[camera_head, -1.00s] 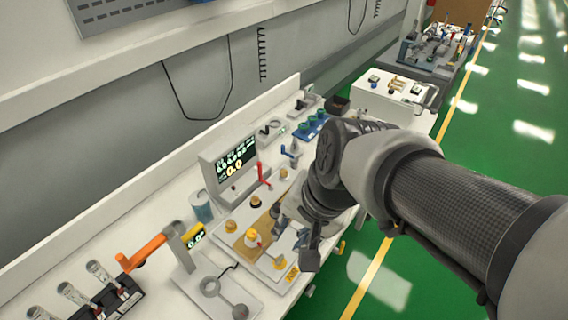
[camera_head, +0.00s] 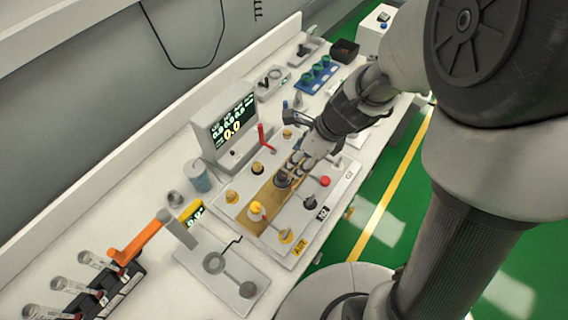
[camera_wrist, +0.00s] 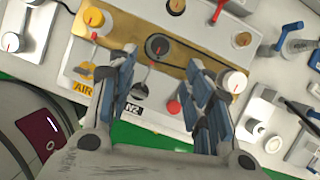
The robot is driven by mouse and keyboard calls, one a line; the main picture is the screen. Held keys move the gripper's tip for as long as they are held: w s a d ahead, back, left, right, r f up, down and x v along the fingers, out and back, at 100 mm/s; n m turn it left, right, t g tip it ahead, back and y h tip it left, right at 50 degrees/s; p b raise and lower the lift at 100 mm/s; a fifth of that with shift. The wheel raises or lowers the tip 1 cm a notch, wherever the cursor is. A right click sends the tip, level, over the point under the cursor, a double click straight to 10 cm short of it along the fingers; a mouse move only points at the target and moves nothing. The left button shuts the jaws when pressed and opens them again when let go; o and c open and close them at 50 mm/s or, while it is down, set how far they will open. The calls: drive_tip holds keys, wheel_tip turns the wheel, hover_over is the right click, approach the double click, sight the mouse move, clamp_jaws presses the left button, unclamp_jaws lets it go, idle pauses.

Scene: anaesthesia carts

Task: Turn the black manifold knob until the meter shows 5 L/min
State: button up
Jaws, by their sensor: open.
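The black manifold knob (camera_wrist: 157,46) is a round dark dial on the brass-coloured strip of the white manifold panel (camera_head: 335,198). It also shows in the head view (camera_head: 282,180), close to my fingertips. My gripper (camera_wrist: 163,63) is open and empty. In the wrist view its two fingers lie left and right of the knob, with the knob just beyond the tips; contact cannot be told.
Yellow knobs (camera_wrist: 93,17), a white knob (camera_wrist: 234,81) and a red button (camera_wrist: 173,107) sit around the black knob. A red lever (camera_head: 264,138) rises by the meter.

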sight(282, 174)
drive_tip(key=b+x, duration=0.4)
drive_tip(key=x, duration=0.6)
drive_tip(key=shift+w+a+f+b, duration=0.1)
drive_tip(key=shift+a+f+b, duration=0.05)
drive_tip(key=shift+f+b, duration=0.25)
drive_tip(key=shift+c, duration=0.5)
drive_tip(key=c, duration=1)
